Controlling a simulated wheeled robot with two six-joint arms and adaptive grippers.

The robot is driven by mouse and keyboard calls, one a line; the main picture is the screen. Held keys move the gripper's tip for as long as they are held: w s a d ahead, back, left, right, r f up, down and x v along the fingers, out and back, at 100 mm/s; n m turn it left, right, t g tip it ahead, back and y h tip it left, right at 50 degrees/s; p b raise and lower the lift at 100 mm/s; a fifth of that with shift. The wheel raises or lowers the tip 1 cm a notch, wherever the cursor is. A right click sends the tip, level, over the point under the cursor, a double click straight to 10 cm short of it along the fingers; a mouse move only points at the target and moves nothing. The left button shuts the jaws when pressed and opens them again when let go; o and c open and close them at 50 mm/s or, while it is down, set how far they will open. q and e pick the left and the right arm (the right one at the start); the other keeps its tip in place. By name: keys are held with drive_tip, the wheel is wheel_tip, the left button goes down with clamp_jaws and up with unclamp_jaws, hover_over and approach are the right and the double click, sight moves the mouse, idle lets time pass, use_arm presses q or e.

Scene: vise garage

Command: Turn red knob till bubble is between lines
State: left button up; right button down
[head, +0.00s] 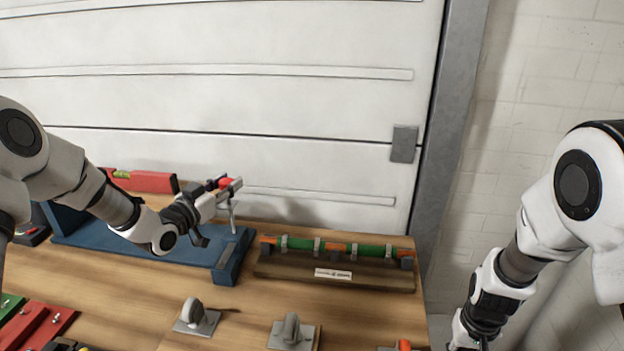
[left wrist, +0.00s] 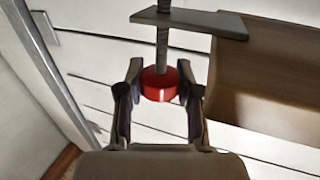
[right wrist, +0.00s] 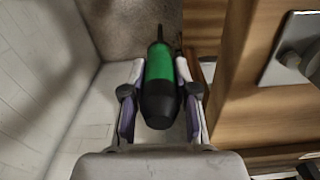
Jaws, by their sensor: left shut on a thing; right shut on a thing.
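The red knob (left wrist: 159,84) sits on a threaded rod (left wrist: 162,45) below a metal bracket (left wrist: 190,22) in the left wrist view. My left gripper (left wrist: 158,88) is shut on the knob, one finger on each side. In the head view the left gripper (head: 205,205) reaches the knob (head: 226,183) at the blue stand's right end. A red level (head: 142,181) with a yellow-green vial (head: 122,174) lies behind the arm; the bubble and lines are too small to make out. My right gripper (right wrist: 160,100) is shut on a green and black tool (right wrist: 160,75).
The blue stand (head: 226,262) rests on the wooden bench (head: 150,290). A wooden rack with a green and orange bar (head: 335,249) is to its right. Metal plates with grey upright parts (head: 195,315) sit at the front. A wooden edge (right wrist: 235,80) is right of the tool.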

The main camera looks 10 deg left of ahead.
use_arm(q)
drive_tip(key=shift+a+r+m+g+h+p, duration=0.1)
drive_tip(key=shift+m+g+h+p, duration=0.75)
drive_tip(key=shift+m+h, duration=1.25)
use_arm(e)
drive_tip(key=shift+r, duration=0.6)
use_arm(q)
drive_tip(key=shift+g+h, duration=0.35)
drive_tip(key=shift+h, duration=0.25)
drive_tip(key=o, duration=1.2)
use_arm(e)
drive_tip(key=shift+a+r, duration=0.1)
use_arm(q)
drive_tip(key=v, duration=1.1)
drive_tip(key=shift+s+a, duration=0.25)
drive_tip(key=shift+s, duration=0.05)
